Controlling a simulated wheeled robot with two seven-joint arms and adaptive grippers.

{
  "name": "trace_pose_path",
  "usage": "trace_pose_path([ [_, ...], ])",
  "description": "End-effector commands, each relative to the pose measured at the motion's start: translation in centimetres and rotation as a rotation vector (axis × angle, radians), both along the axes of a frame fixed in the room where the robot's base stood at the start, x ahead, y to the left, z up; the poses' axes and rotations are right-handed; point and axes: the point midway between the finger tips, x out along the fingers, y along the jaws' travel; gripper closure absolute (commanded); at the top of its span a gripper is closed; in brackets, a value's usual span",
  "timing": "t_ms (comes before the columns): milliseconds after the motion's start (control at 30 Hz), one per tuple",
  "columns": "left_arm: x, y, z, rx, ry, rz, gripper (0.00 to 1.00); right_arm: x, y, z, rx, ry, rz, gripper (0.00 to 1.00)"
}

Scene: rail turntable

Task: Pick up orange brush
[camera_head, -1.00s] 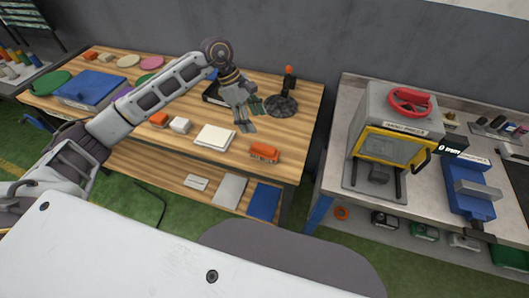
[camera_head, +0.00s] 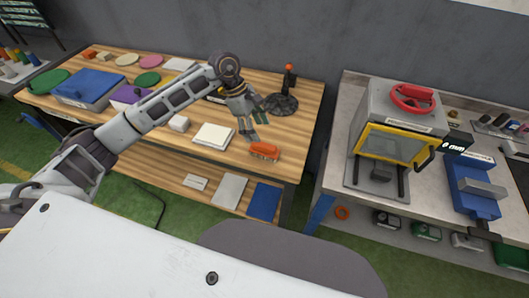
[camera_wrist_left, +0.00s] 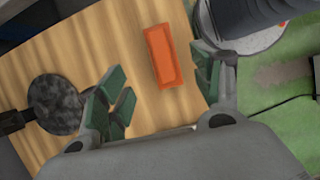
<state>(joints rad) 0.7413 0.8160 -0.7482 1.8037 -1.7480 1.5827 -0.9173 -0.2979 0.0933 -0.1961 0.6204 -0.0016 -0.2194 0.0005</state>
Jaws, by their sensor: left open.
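The orange brush (camera_head: 264,151) lies on the wooden table (camera_head: 290,163) near its front right edge. In the left wrist view the brush (camera_wrist_left: 162,56) lies between the lines of the two fingers, beyond the fingertips. My left gripper (camera_head: 255,125) is open and empty, just above and behind the brush in the head view. Its green finger pads (camera_wrist_left: 160,95) are spread apart in the wrist view. The brush is apart from the fingers. My right gripper is not in view.
A dark round stand (camera_head: 281,104) with an orange-tipped post is behind the brush. White pads (camera_head: 213,136) lie to its left. A blue box (camera_head: 90,88) stands far left. A grey machine (camera_head: 393,125) stands on the separate right bench.

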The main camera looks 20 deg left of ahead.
Motion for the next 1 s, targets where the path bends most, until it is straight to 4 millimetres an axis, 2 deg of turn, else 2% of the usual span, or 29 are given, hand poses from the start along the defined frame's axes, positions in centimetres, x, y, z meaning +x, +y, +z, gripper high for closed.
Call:
trace_pose_path([
  [33, 0.0, -0.3, -0.9, -0.001, 0.001, 0.000, 0.34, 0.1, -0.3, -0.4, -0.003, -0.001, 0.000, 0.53],
  [200, -0.1, -1.0, -2.5, -0.001, 0.000, 0.000, 0.34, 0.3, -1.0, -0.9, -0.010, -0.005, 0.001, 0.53],
  [767, -0.1, -1.4, -3.2, -0.001, 0.000, 0.000, 0.34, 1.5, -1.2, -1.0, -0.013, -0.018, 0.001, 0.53],
  [1000, -0.5, -2.0, -5.3, -0.002, 0.001, 0.000, 0.34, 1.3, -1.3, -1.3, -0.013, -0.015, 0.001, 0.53],
])
